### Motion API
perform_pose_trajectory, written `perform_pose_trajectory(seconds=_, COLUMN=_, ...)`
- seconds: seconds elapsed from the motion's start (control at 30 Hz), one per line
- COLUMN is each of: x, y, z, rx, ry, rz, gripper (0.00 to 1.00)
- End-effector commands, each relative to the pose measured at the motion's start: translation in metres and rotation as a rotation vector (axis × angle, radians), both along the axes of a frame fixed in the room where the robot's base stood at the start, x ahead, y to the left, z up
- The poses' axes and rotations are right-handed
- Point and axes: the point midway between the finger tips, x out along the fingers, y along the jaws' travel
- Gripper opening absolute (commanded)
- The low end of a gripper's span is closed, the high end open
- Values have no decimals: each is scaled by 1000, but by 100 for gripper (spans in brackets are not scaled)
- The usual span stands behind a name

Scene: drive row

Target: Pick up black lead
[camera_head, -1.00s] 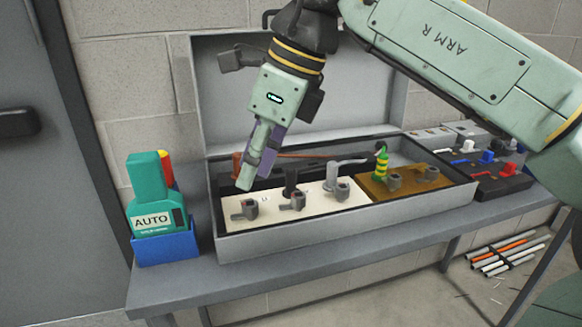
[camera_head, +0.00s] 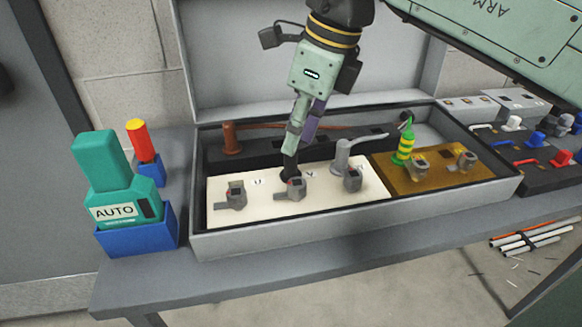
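The black lead (camera_head: 290,168) stands in the grey case (camera_head: 225,245), at the back edge of the cream panel (camera_head: 265,220), between the brown lead (camera_head: 231,139) and the grey lead (camera_head: 345,155). Its upper part is hidden by my gripper. My gripper (camera_head: 295,150) points down with its fingertips at the top of the black lead. One pale green finger and one purple finger overlap from this angle, so I cannot tell whether they are closed on the lead.
A green-and-yellow lead (camera_head: 404,146) stands by the brown panel (camera_head: 400,182). The case's lid (camera_head: 235,65) is raised behind. A teal AUTO tester (camera_head: 115,185) in a blue holder and a red-and-yellow tool (camera_head: 141,140) stand left. Coloured connectors (camera_head: 535,140) lie right.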

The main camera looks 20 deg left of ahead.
Motion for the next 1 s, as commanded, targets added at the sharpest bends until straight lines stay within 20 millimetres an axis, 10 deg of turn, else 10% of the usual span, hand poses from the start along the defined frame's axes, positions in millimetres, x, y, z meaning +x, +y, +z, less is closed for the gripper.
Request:
perform_pose_trajectory(seconds=0.6, x=1, y=12, z=-48, rx=0, ry=0, rz=1, gripper=29)
perform_pose_trajectory(seconds=1.0, x=1, y=12, z=-47, rx=0, ry=0, rz=1, gripper=3)
